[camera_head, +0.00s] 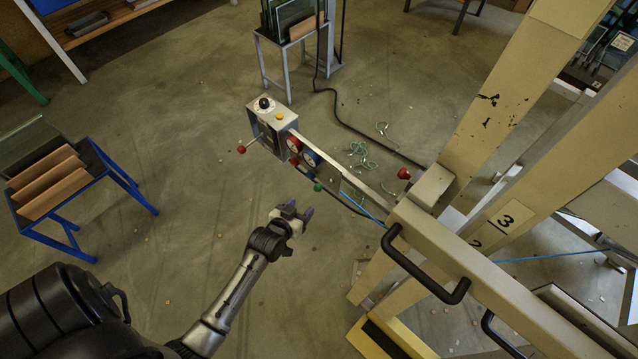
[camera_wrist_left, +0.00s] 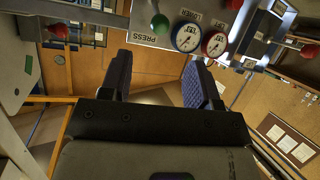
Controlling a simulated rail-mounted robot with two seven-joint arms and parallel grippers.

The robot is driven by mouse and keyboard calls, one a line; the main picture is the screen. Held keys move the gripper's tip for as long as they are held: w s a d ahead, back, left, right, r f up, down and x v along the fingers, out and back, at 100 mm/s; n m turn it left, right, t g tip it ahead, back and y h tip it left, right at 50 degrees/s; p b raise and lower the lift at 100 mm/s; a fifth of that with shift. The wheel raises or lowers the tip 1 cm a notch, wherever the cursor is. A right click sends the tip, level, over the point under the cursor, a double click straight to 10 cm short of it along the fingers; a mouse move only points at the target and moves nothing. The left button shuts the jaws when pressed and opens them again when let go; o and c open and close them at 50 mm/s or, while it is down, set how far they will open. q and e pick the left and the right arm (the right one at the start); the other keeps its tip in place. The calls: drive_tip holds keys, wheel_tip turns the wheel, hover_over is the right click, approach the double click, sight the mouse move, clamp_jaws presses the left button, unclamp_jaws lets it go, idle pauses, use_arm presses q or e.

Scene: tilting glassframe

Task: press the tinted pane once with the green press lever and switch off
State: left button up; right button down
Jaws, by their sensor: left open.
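The green press lever (camera_head: 317,187) hangs under the beige control arm, and its green ball knob (camera_wrist_left: 159,22) shows in the left wrist view beside a PRESS label (camera_wrist_left: 144,38). My left gripper (camera_head: 290,211) is open and empty, below and left of the green knob. In the left wrist view its dark ribbed fingers (camera_wrist_left: 157,65) stand apart, with the knob beyond their tips and not touched. The control box (camera_head: 270,122) carries a black rotary knob (camera_head: 264,103) and a yellow button (camera_head: 281,116). I cannot make out the tinted pane for certain. My right gripper is out of view.
Red-knobbed levers (camera_head: 241,149) (camera_head: 404,173) and gauges (camera_head: 310,157) sit close to the green lever. The large beige frame (camera_head: 480,270) with black handles fills the right. A blue stand (camera_head: 110,170) with boards is at left. Floor around my left gripper is open.

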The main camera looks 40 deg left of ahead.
sight(323, 185)
use_arm(q)
drive_tip(key=b+x, duration=0.1)
drive_tip(key=x, duration=0.3)
drive_tip(key=b+x, duration=0.2)
drive_tip(key=x, duration=0.3)
drive_tip(key=b+x, duration=0.2)
drive_tip(key=x, duration=0.2)
drive_tip(key=shift+w+a+r, duration=0.15)
drive_tip(key=shift+w+a, duration=0.05)
drive_tip(key=shift+w, duration=0.15)
clamp_jaws()
